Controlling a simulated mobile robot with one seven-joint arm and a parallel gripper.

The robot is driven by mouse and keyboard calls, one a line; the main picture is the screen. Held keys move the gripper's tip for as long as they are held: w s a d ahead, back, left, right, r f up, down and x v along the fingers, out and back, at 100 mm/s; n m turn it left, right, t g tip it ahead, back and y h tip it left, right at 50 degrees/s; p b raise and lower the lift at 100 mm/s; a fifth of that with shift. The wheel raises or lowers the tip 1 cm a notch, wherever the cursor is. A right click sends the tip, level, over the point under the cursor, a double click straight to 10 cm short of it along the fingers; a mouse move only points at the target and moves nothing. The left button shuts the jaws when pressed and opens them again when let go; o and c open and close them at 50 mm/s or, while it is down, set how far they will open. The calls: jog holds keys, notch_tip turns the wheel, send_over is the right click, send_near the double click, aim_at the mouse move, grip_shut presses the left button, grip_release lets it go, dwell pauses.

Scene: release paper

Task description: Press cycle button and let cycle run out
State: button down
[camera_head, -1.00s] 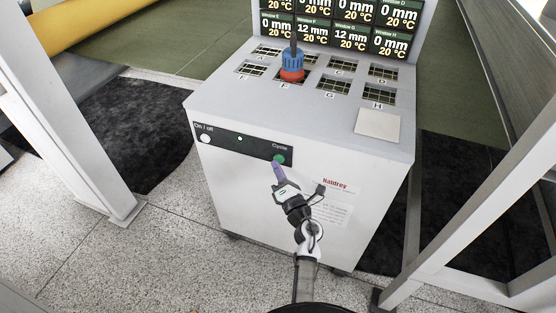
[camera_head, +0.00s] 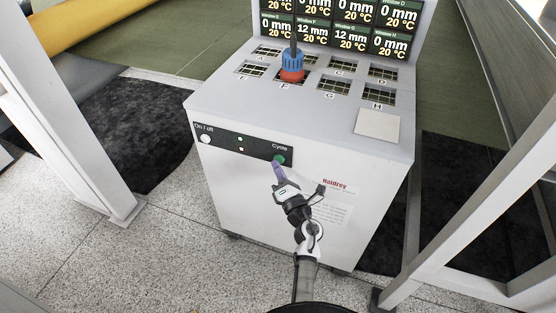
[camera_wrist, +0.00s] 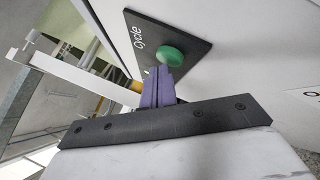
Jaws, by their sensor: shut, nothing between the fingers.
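The green cycle button (camera_head: 279,159) sits at the right end of a dark panel (camera_head: 222,142) on the front of a white machine (camera_head: 262,193). In the wrist view the button (camera_wrist: 171,56) stands out from the panel under the word "Cycle". My gripper (camera_head: 277,166) is shut, with its purple fingers just below the button. In the wrist view the fingertips (camera_wrist: 160,71) lie close to the button's lower edge; whether they touch it I cannot tell. Two small lights (camera_head: 240,144) glow on the panel, one above the other.
A blue and red cylinder (camera_head: 291,66) stands on a window in the machine's top. Displays (camera_head: 340,25) behind show mm and °C readings. A white post (camera_head: 85,100) stands at left, and a slanted white beam (camera_head: 470,200) at right. Speckled floor is clear in front.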

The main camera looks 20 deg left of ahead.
jog(key=s, duration=0.6)
dwell(0.5)
jog(key=shift+a, duration=0.1)
dwell(0.5)
